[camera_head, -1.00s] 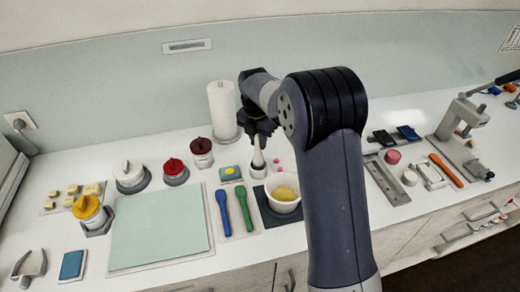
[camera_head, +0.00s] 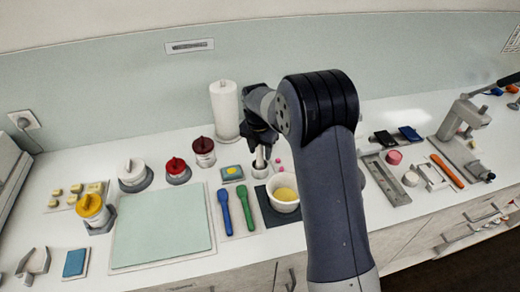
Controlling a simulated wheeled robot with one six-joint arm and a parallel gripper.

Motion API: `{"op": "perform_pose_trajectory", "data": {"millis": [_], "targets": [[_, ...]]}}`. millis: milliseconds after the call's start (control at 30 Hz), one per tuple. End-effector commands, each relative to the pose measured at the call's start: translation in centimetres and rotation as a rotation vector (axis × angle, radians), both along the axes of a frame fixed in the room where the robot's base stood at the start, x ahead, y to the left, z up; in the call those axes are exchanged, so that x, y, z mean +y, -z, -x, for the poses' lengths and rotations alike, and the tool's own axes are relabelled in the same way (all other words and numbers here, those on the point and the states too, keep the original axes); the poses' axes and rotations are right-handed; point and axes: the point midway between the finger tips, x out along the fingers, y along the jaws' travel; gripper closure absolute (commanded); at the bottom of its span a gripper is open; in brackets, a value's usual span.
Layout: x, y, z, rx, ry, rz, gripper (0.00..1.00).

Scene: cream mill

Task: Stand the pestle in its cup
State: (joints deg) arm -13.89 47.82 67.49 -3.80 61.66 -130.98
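The pale pestle (camera_head: 260,154) hangs upright below my gripper (camera_head: 259,143). The dark fingers are around its upper end and look shut on it, though they are small in view. A small grey-white cup (camera_head: 260,172) is directly under the pestle. The pestle's lower end is at the cup's mouth; I cannot tell how far inside it is. The white mortar bowl (camera_head: 287,206) with yellow contents stands just in front and to the right of the cup, partly beside my arm.
A white paper roll (camera_head: 224,108) stands behind left. Red-lidded jars (camera_head: 202,151), a blue spoon (camera_head: 224,210) and a green spoon (camera_head: 245,208) are to the left. A pale green board (camera_head: 161,225) lies further left. My arm hides part of the counter on the right.

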Motion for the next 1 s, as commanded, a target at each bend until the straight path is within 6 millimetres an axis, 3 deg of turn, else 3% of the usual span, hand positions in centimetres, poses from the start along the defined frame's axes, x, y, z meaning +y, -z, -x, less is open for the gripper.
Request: {"op": "perform_pose_trajectory", "data": {"millis": [200, 367, 800, 1000], "targets": [[0.0, -0.1, 0.0, 0.0, 0.0, 0.0, 0.57], [0.1, -1.4, 0.0, -0.005, 0.0, -0.002, 0.57], [0.5, -10.1, 0.6, -0.003, -0.001, -0.001, 0.57], [0.5, -12.1, 0.8, -0.001, -0.001, 0.0, 0.57]]}}
